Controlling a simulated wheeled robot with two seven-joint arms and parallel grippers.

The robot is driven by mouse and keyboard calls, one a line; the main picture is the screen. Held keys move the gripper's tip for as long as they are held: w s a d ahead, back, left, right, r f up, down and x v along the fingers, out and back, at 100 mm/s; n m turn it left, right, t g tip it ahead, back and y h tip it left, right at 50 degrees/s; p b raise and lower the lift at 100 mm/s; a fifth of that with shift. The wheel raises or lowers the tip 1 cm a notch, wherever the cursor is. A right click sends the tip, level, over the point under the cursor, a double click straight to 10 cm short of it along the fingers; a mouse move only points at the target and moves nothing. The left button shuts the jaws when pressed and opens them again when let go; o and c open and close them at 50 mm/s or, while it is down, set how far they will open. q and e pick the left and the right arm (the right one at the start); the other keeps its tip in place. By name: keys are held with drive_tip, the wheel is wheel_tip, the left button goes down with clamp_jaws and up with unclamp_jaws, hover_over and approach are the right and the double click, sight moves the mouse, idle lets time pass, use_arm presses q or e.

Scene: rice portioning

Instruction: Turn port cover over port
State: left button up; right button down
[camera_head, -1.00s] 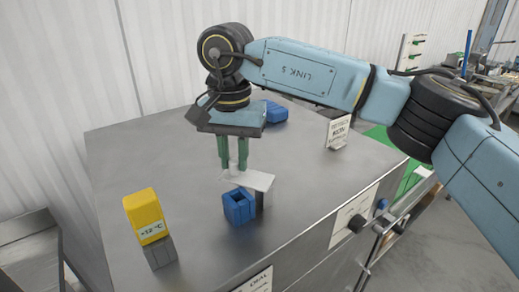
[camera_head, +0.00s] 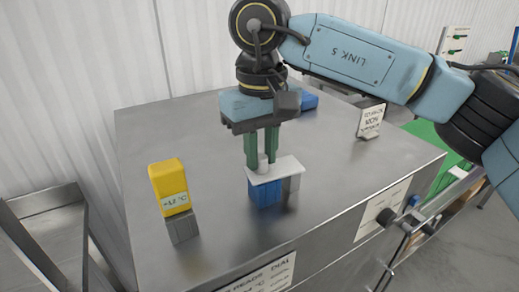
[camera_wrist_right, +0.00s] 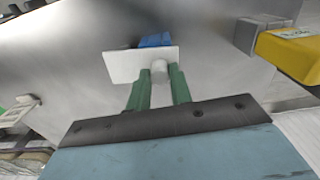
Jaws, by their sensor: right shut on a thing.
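The port cover is a flat white plate (camera_head: 286,171) with a round white knob (camera_head: 262,163). My right gripper (camera_head: 262,158) points down with its green fingers shut on the knob. The port is a blue box (camera_head: 265,194) on the steel top. The plate's left part lies above the port and hides its opening; I cannot tell whether they touch. A grey post (camera_head: 291,184) stands under the plate's right part. The right wrist view shows the plate (camera_wrist_right: 122,66) with the blue port (camera_wrist_right: 155,40) partly hidden behind it. My left gripper is not in view.
A yellow display box (camera_head: 168,179) on a grey block (camera_head: 183,229) stands to the left. Another blue block (camera_head: 308,101) is behind my gripper, and a small white sign (camera_head: 371,120) stands at the right. The steel top (camera_head: 180,130) is clear between them.

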sight(264, 161)
drive_tip(key=shift+s+d+n, duration=0.15)
drive_tip(key=shift+s+n, duration=0.25)
drive_tip(key=shift+n, duration=0.4)
drive_tip(key=c, duration=1.3)
unclamp_jaws()
drive_tip(key=shift+o, duration=0.2)
drive_tip(key=shift+r, duration=0.1)
drive_tip(key=shift+r, duration=0.3)
wheel_tip(264, 161, up, 13)
drive_tip(key=shift+f, duration=0.15)
